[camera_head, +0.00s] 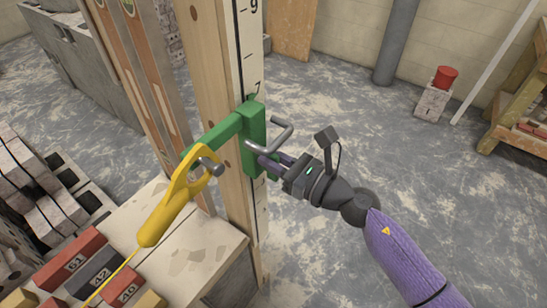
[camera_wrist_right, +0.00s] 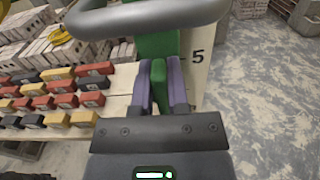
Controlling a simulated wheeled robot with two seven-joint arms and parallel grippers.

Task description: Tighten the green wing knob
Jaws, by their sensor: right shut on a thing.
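A green clamp (camera_head: 255,115) with a bent grey handle (camera_head: 284,133) sits on the upright wooden post (camera_head: 213,70). It also shows at the top of the right wrist view as a green block (camera_wrist_right: 157,44). My right gripper (camera_head: 266,160) comes in from the right, below the grey handle. In the right wrist view its two purple fingers (camera_wrist_right: 159,85) are closed on the green wing knob (camera_wrist_right: 158,70), one on each side. In the head view the knob is mostly hidden by the fingers. My left gripper is not in view.
A yellow line holder (camera_head: 165,212) hangs on the clamp's green arm (camera_head: 212,135). Red, dark and yellow numbered bricks (camera_head: 72,258) lie at lower left. A grey pipe (camera_head: 397,40) and a block with a red item (camera_head: 445,77) stand behind.

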